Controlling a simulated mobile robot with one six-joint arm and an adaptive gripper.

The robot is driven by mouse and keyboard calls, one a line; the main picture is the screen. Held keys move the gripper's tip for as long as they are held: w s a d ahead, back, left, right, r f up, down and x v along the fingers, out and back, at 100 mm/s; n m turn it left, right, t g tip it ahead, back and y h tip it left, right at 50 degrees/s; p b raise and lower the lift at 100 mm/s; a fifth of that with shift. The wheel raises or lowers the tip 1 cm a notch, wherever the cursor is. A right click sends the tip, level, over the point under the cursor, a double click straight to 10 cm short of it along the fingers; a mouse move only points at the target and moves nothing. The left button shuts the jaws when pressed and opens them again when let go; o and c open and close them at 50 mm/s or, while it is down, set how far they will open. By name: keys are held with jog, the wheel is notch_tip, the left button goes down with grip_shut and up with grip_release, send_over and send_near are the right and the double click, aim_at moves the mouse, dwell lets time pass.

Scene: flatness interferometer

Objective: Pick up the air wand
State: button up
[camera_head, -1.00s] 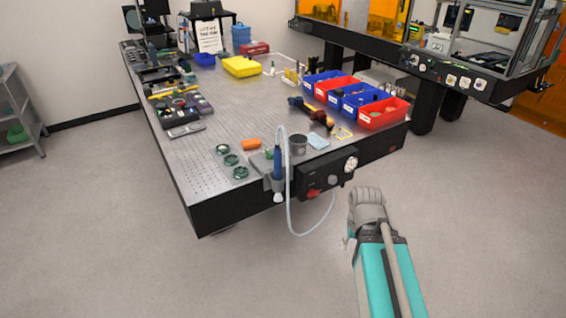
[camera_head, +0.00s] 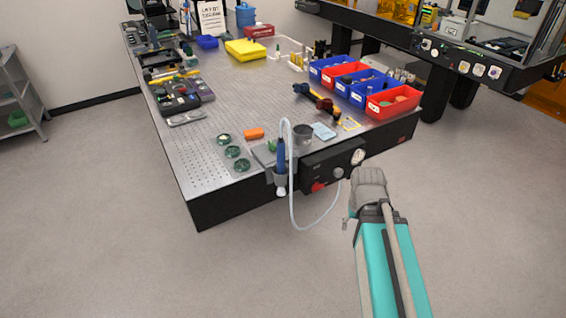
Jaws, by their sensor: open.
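The air wand (camera_head: 281,158) has a slim blue handle. It stands upright in a small holder (camera_head: 280,180) at the table's front edge, with a pale tip below. A clear hose loops over its top, hangs below the edge and rises to the right. My arm reaches in from the lower right. The grey end (camera_head: 368,190) of my arm is right of the wand and apart from it, in front of the table. My gripper is at this end, mostly hidden by the arm; its fingers do not show clearly. I see nothing held.
A black gauge box (camera_head: 333,168) with a red knob is right of the wand. A metal cup (camera_head: 303,136), an orange block (camera_head: 254,133) and green-rimmed round parts (camera_head: 233,152) lie near it. Red and blue bins (camera_head: 393,101) stand behind on the right. The floor before the table is clear.

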jog(key=w+a+r+m+p, duration=0.8)
jog(key=w+a+r+p, duration=0.3)
jog(key=w, duration=0.4)
jog(key=shift+w+r+p, duration=0.15)
jog(key=shift+r+p, duration=0.75)
jog(key=m+p, duration=0.7)
jog(key=p, duration=0.2)
send_near(281, 137)
jog(key=shift+f, duration=0.2)
notch_tip(281, 137, down, 8)
jog(key=b, duration=0.8)
jog(key=shift+f, duration=0.15)
jog(key=shift+b, duration=0.3)
jog(key=shift+f+b, duration=2.55)
jog(key=shift+f, duration=0.05)
grip_shut()
